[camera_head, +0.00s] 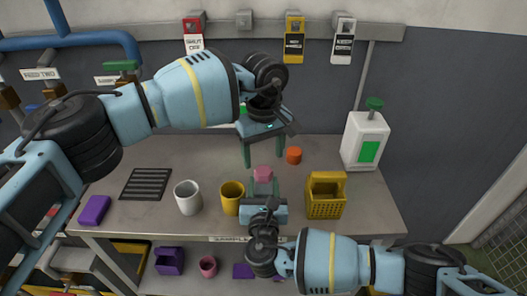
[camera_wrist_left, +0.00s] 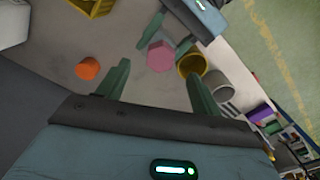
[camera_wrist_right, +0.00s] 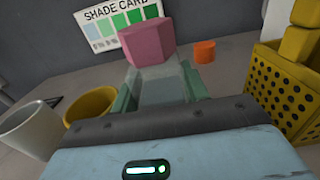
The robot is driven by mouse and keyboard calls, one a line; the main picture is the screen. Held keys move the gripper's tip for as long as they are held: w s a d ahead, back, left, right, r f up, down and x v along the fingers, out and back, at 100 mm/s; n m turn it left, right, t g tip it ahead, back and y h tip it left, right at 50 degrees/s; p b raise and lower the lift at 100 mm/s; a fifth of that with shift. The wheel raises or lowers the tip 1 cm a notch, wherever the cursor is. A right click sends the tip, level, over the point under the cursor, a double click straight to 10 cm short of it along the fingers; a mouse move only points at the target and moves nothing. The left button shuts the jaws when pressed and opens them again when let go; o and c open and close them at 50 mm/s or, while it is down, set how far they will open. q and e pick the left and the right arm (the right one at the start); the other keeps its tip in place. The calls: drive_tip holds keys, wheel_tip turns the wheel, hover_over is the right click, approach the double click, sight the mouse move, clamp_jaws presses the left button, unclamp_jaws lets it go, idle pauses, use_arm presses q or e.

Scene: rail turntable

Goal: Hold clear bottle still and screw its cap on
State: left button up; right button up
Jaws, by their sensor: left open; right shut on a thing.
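My right gripper (camera_wrist_right: 165,92) is shut on a clear, see-through bottle (camera_wrist_right: 162,90), which shows between its green fingers in the right wrist view. A pink six-sided piece (camera_wrist_right: 148,43) shows at the bottle's far end; I cannot tell whether it is seated on it. The pink piece also shows in the head view (camera_head: 263,174) and from above in the left wrist view (camera_wrist_left: 160,56). My left gripper (camera_head: 268,150) is open and empty above the table behind the pink piece; its spread fingers also show in the left wrist view (camera_wrist_left: 160,88). The bottle's body is mostly hidden in the head view.
An orange round piece (camera_head: 294,155) lies on the table (camera_head: 365,205) behind. A yellow mug (camera_head: 232,198) and white mug (camera_head: 188,198) stand left, a yellow basket (camera_head: 326,196) right. A white container (camera_head: 365,140) stands at the back right.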

sight(264, 170)
use_arm(q)
drive_tip(key=shift+n, duration=0.3)
drive_tip(key=shift+f, duration=0.1)
drive_tip(key=shift+f, duration=1.95)
drive_tip(key=c, duration=1.3)
drive_tip(key=shift+o, duration=0.2)
drive_tip(key=m, duration=0.6)
